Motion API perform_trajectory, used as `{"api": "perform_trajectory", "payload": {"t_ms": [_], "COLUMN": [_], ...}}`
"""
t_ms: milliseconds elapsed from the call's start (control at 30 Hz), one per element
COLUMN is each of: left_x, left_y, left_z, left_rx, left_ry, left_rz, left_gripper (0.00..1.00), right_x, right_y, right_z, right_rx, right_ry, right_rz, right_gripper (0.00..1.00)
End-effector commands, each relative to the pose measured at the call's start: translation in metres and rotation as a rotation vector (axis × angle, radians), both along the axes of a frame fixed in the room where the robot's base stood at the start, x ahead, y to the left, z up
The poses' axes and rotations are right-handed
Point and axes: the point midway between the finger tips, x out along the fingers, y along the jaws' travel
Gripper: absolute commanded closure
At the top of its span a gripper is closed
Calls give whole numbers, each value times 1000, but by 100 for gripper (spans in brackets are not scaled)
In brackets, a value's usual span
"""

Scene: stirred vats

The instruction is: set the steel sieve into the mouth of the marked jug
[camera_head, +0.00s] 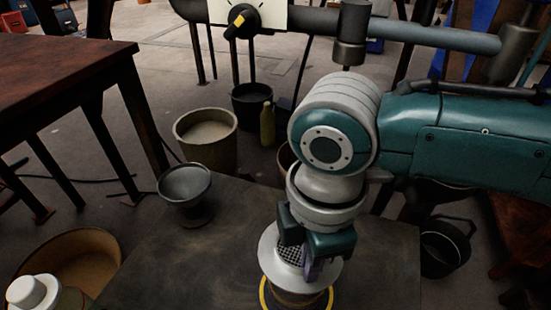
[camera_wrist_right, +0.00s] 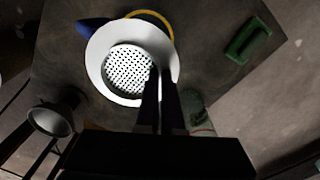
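The steel sieve (camera_head: 268,258) has a wide pale rim and a perforated middle. It also shows large in the right wrist view (camera_wrist_right: 125,75). The fingers also show in the right wrist view (camera_wrist_right: 160,100). Directly below the sieve is a brownish vessel with a yellow ring (camera_head: 265,296), likely the marked jug. The sieve hides its mouth, so I cannot tell whether they touch. My left gripper is not in view.
A dark funnel-like bowl (camera_head: 185,184) stands left on the dark table (camera_head: 225,250). A green block (camera_wrist_right: 249,40) lies beyond the sieve in the right wrist view. A large tub (camera_head: 206,138) and a bin (camera_head: 444,247) stand on the floor.

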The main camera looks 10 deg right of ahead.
Motion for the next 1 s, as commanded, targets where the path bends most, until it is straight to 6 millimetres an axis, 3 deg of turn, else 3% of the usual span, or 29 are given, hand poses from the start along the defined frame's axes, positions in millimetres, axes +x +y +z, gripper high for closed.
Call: {"api": "perform_trajectory", "payload": {"t_ms": [267, 300, 600, 867, 1000], "left_x": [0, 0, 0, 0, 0], "left_y": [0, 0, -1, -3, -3], "left_z": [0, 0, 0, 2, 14], "left_rx": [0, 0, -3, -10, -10], "left_ry": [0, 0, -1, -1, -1], "left_rz": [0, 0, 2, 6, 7], "left_gripper": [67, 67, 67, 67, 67], "right_x": [0, 0, 0, 0, 0], "right_y": [0, 0, 0, 0, 0], "right_z": [0, 0, 0, 2, 22], "right_rx": [0, 0, 0, 0, 1], "right_ry": [0, 0, 0, 0, -1], "right_rz": [0, 0, 0, 0, 0], "right_gripper": [100, 93, 61, 61, 61]}}
